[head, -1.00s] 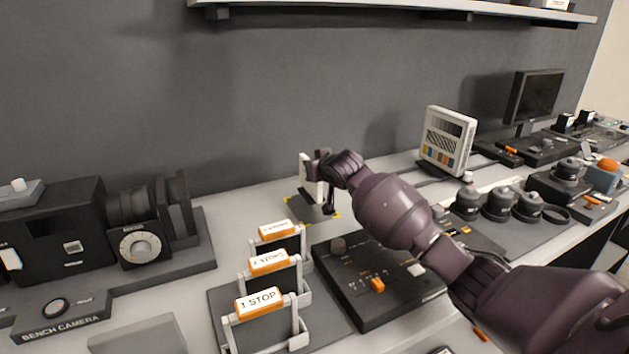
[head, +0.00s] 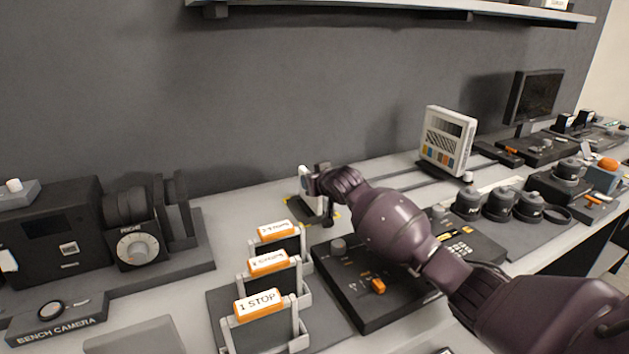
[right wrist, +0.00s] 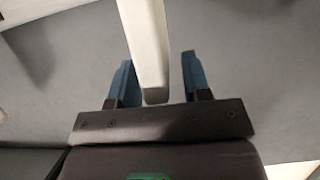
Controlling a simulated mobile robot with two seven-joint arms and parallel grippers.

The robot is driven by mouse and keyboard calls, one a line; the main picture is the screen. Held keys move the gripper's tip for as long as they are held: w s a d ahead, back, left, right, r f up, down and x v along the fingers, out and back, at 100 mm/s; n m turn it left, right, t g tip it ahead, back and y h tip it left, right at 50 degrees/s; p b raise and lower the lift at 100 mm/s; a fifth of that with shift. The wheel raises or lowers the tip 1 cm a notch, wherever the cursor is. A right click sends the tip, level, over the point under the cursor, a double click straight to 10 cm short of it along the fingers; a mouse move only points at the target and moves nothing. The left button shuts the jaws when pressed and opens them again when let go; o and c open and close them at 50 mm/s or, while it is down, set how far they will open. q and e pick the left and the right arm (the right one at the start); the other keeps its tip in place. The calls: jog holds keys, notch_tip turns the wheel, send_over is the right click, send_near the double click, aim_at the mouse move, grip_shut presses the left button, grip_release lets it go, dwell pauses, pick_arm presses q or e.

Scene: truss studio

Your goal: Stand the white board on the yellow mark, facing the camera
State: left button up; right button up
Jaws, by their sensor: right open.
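The white board (head: 304,181) stands roughly upright and narrow in the head view, over the dark pad with yellow corner marks (head: 338,214). Part of it is hidden behind my right gripper (head: 318,188), so I cannot tell whether its base touches the pad. In the right wrist view the board (right wrist: 148,45) runs between the blue fingertips of my open right gripper (right wrist: 158,80), with a gap on each side. My left gripper is not in view.
A patterned test chart (head: 447,141) stands to the right. Orange-topped stands (head: 268,262) and a black control panel (head: 365,285) are in front of the pad. The bench camera (head: 135,235) is at left. Bare tabletop lies left of the pad.

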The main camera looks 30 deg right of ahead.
jog(key=shift+r, duration=0.2)
pick_arm(q)
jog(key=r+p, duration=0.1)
jog(key=p, duration=0.2)
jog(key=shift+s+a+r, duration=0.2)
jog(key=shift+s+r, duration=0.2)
pick_arm(e)
jog(key=v, duration=1.2)
jog(key=shift+f, duration=0.1)
